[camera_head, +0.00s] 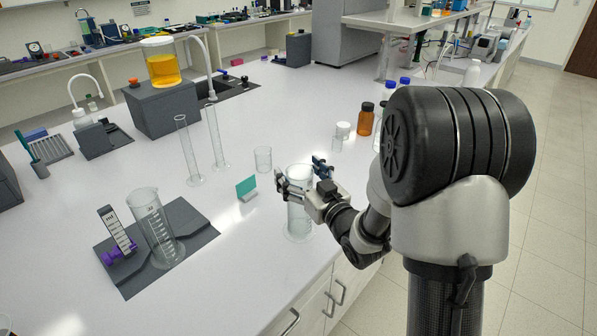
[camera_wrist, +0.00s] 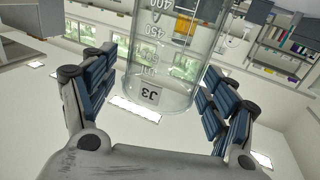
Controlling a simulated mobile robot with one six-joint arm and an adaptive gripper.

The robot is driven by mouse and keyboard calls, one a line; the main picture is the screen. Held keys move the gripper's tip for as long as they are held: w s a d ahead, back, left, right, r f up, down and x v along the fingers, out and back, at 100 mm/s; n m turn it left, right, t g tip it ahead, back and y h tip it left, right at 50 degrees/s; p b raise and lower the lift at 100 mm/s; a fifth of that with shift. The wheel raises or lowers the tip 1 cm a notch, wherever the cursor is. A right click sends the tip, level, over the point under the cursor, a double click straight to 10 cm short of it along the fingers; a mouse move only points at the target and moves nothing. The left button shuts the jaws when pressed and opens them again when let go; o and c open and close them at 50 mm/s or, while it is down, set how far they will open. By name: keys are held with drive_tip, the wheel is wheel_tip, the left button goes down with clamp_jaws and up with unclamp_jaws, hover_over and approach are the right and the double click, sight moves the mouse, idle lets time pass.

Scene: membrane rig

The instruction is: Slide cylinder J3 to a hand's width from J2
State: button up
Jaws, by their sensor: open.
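Cylinder J3 (camera_wrist: 165,62) is clear glass with a printed scale and a J3 label, and appears upside down in the wrist view. In the head view, a clear cylinder (camera_head: 299,219) stands upright near the front bench edge at my gripper (camera_head: 300,176). My gripper is open, with its blue-padded fingers on either side of J3 and gaps showing in the wrist view (camera_wrist: 158,88). A graduated glass cylinder (camera_head: 156,228) stands tilted-looking on the dark mat at left. No J2 label is readable, so I cannot tell which vessel is J2.
A teal card (camera_head: 246,188) and a small beaker (camera_head: 263,159) stand just left of my gripper. Two tall thin cylinders (camera_head: 188,151) (camera_head: 217,138) stand farther left. Bench between card and dark mat (camera_head: 205,235) is clear.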

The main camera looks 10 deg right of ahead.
drive_tip(key=shift+s, duration=0.1)
drive_tip(key=shift+c, duration=0.4)
drive_tip(key=c, duration=1.3)
drive_tip(key=a+b, duration=0.2)
drive_tip(key=a, duration=0.4)
drive_tip(key=shift+w, duration=0.2)
drive_tip(key=shift+a, duration=0.15)
drive_tip(key=shift+w+a+b, duration=0.1)
drive_tip(key=shift+a+b, duration=0.35)
drive_tip(key=shift+a, duration=2.45)
drive_tip(key=shift+w+a, duration=0.15)
drive_tip(key=shift+a, duration=2.9)
